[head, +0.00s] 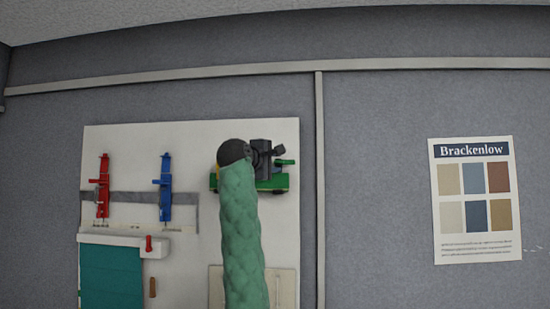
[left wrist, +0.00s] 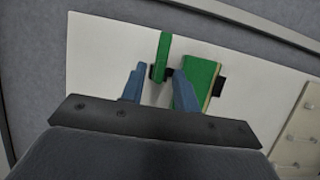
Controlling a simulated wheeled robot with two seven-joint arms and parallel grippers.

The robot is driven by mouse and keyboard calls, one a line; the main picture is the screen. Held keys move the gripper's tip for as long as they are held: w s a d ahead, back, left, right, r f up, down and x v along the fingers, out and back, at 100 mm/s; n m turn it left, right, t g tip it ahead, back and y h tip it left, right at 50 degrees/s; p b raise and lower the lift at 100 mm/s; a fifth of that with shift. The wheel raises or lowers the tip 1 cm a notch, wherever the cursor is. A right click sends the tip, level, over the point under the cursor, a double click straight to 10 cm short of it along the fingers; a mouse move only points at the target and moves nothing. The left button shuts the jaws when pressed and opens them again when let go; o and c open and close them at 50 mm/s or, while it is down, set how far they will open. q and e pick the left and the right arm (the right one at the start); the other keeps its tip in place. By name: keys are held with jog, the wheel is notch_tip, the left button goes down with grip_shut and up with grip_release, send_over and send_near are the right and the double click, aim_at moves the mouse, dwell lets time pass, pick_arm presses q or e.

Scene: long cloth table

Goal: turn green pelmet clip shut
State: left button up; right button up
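The green pelmet clip (head: 277,185) is on the white board, partly hidden behind my left arm and gripper in the head view. Its green lever (head: 285,162) sticks out to the right of my left gripper (head: 276,152). In the left wrist view, the lever (left wrist: 163,52) stands out between the two blue-grey fingertips of my left gripper (left wrist: 160,80). The fingers are apart, with small gaps visible beside the lever. The clip's green body (left wrist: 203,78) lies beside and behind the right finger. My right gripper is in neither view.
A red clip (head: 103,187) and a blue clip (head: 165,187) sit on a grey strip at the board's left. Below them, a white rail (head: 120,238) with a small red lever holds a teal cloth (head: 112,278). A poster (head: 474,200) hangs on the wall at right.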

pick_arm(q)
jog(key=shift+w+d, duration=0.1)
jog(key=shift+c, duration=0.2)
grip_shut()
